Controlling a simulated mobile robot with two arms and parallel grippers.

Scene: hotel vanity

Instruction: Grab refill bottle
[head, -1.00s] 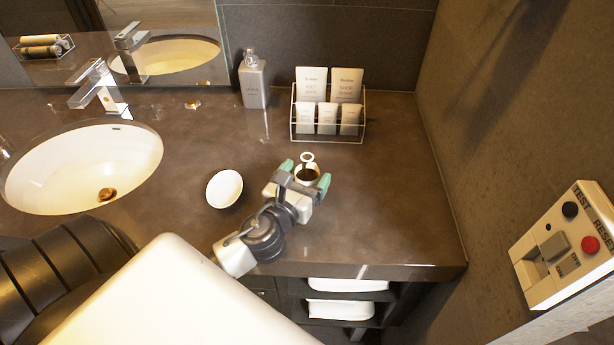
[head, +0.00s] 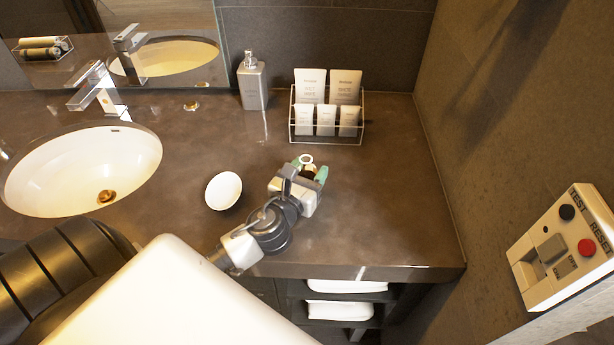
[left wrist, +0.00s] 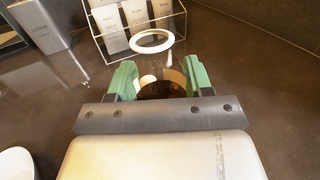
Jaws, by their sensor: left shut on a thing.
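My left gripper (head: 309,170) is shut on the refill bottle, a small dark brown round body (left wrist: 162,89) with a white ring on top (left wrist: 153,40). In the left wrist view the body sits between the green finger pads. In the head view the ring (head: 306,159) shows above the gripper, and the gripper hides most of the body. I cannot tell whether its bottom touches the counter. A grey pump dispenser (head: 252,82) stands upright at the back wall, apart from the gripper. My right gripper is not in view.
A white wire rack (head: 328,140) with several white tubes and packets stands just behind the gripper. A white oval dish (head: 223,190) lies to its left. The sink (head: 70,170) and faucet (head: 98,90) are further left. The counter (head: 390,200) is clear to the right.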

